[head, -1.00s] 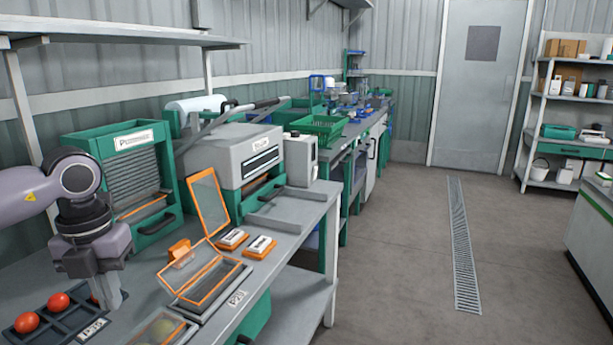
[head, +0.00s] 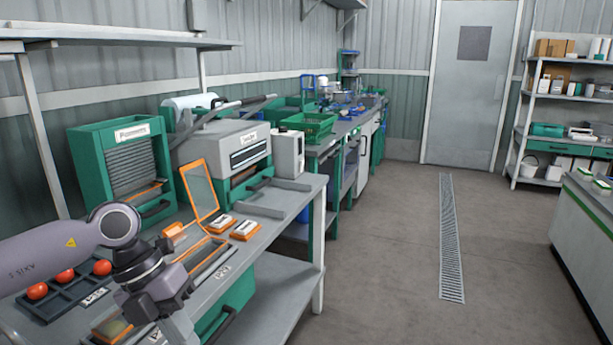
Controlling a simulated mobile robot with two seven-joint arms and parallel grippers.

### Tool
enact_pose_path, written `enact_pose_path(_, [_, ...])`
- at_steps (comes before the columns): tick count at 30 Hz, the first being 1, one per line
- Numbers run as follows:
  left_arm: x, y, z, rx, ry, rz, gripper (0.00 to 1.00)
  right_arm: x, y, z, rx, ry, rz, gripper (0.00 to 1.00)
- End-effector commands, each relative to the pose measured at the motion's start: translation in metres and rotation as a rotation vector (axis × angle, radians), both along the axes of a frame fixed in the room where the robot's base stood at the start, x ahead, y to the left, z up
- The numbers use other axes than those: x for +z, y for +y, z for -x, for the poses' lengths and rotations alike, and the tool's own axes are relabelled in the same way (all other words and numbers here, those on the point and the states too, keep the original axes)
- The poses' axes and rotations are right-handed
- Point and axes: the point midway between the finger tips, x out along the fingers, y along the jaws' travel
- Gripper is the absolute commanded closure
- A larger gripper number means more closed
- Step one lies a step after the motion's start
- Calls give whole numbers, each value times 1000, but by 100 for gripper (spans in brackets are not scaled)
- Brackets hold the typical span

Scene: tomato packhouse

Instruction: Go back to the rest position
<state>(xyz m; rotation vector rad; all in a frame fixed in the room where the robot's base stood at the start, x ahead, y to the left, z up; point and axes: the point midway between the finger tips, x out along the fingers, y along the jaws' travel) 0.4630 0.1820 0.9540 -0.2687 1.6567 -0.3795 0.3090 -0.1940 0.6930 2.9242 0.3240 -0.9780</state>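My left arm comes in from the left, with its wrist in front of the bench. My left gripper (head: 172,318) points down and to the right at the bottom edge of the head view. Its fingertips are cut off or hidden, so I cannot tell whether it is open or shut. My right gripper is not in view. The dark compartment tray (head: 68,301) on the bench holds a left tomato (head: 37,291), a middle tomato (head: 64,276) and a right tomato (head: 102,267). My gripper is apart from them, to their right in the picture.
An orange-framed box with its lid (head: 200,190) raised stands on the bench, partly hidden by my wrist. Two white-and-orange blocks (head: 220,223) lie beside it. Behind are a green slatted cabinet (head: 118,165) and a grey machine (head: 222,145). The floor (head: 385,240) right of the bench is clear.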

Motion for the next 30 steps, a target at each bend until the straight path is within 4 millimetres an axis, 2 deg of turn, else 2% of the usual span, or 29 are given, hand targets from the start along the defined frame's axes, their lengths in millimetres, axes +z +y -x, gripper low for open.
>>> enact_pose_path(1, [-7, -23, 10, -27, 26, 87, 100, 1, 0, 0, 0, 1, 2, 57])
enact_pose_path(6, [-11, -96, 39, -61, 106, 421, 100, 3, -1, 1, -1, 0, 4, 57])
enact_pose_path(12, [6, -157, 63, 16, 201, 809, 100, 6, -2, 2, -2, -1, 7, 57])
enact_pose_path(15, [19, -176, 67, 103, 248, 989, 100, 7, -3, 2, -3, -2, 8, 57])
enact_pose_path(19, [32, -187, 63, 261, 306, 1203, 100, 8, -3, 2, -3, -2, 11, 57])
enact_pose_path(23, [38, -184, 52, 470, 361, 1380, 100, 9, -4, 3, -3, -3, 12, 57])
enact_pose_path(26, [34, -174, 40, 657, 401, 1488, 100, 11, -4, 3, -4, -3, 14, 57])
enact_pose_path(30, [12, -149, 25, 959, 452, 1585, 100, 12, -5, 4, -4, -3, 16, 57])
